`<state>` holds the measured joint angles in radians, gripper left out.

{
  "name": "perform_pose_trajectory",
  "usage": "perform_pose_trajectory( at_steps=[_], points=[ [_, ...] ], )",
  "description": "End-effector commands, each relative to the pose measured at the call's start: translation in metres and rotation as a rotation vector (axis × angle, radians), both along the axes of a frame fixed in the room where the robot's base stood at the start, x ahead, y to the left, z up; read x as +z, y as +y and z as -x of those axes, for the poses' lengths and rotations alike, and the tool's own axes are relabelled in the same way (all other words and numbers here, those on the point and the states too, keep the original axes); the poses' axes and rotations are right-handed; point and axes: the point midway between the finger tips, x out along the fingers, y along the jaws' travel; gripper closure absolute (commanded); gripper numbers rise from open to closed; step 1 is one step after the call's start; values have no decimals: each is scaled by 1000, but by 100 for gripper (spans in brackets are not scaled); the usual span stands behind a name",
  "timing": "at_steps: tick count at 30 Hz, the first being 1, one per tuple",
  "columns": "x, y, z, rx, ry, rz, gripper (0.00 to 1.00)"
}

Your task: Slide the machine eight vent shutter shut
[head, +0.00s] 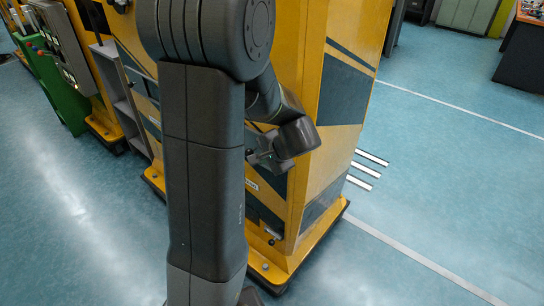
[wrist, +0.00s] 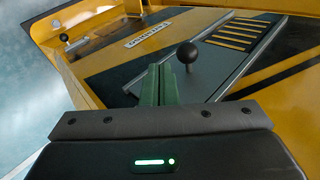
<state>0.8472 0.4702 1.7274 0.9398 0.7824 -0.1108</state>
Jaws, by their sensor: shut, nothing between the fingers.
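The vent shutter (wrist: 174,45) is a dark grey plate with a black ball knob (wrist: 188,53), lying between two metal rails on the yellow machine (wrist: 90,52). Several vent slots (wrist: 240,33) show uncovered beside the plate in the wrist view. My gripper (wrist: 161,72) has its green fingers shut and empty, just left of the knob. I cannot tell whether they touch it. In the head view my gripper (head: 260,158) is at the side of the machine (head: 342,65), and my arm hides the shutter.
A label (wrist: 145,42) is beside the shutter. Another small knob (wrist: 64,38) is farther along the panel; a dark-tipped lever (head: 272,241) shows low on the machine in the head view. A green control stand (head: 62,95) is at left.

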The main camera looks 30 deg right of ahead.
Motion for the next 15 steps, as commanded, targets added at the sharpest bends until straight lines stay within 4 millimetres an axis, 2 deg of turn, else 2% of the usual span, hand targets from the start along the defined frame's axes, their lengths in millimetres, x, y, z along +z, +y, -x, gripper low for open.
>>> perform_pose_trajectory(
  at_steps=[1, 6, 15],
  points=[
    [1, 2, -9, 5, 0, 2, 100],
    [-2, 5, -25, 2, -1, 1, 100],
    [-4, 6, -30, 1, -1, 2, 100]
  ],
)
